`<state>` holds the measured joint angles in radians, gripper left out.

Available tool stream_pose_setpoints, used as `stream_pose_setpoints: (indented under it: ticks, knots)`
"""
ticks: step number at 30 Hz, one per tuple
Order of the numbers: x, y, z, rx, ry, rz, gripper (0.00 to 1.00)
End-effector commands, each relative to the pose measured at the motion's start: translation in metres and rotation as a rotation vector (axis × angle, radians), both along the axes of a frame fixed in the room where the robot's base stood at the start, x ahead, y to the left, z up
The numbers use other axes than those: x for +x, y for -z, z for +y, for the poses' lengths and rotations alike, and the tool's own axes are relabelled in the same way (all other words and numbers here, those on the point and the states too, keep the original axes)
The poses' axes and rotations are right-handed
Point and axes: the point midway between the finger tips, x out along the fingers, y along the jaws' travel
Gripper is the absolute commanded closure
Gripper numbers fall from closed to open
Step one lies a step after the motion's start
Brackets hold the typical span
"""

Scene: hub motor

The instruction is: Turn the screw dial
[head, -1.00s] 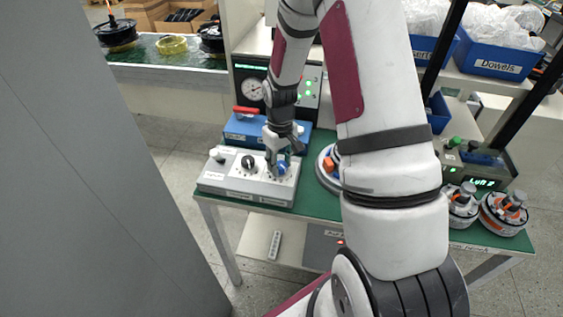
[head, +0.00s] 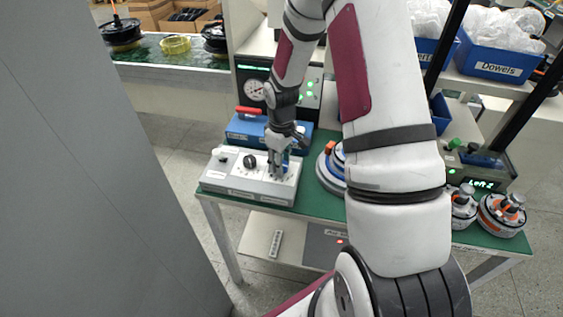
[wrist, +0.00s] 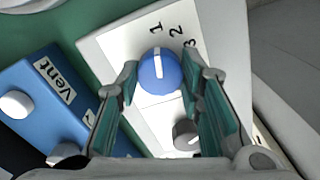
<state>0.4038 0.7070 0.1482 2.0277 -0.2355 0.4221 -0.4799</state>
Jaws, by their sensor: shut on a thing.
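A grey control box (head: 228,178) stands on the green-topped bench. It carries a black dial (head: 249,161) on its left and a blue dial on its right, which my gripper (head: 279,166) mostly hides in the head view. In the wrist view the blue dial (wrist: 160,72) is round with a white pointer line that points up toward the printed 1, beside 2 and 3. My gripper's fingers (wrist: 162,78) stand on both sides of the blue dial, shut on it. A grey knob (wrist: 186,134) shows lower, between the fingers. The box labels are too small to read.
A blue box (head: 243,130) with a red handle sits right behind the control box; the wrist view shows its "Vent" label (wrist: 56,80). A round grey unit (head: 328,172) stands to the right. A green display (head: 482,184) and two motor parts (head: 503,214) are farther right.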

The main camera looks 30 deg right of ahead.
Motion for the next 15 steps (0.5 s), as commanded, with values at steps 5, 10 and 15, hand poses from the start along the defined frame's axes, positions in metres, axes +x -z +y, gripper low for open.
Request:
stream_pose_setpoints:
  ticks: [5, 10, 15]
  knots:
    - [-0.0003, 0.0003, 0.0005, 0.001, -0.003, 0.001, 0.57]
    - [-0.0003, 0.0002, 0.0004, 0.000, -0.001, 0.001, 0.46]
    - [-0.0003, -0.0002, 0.0002, 0.000, 0.000, 0.001, 0.46]
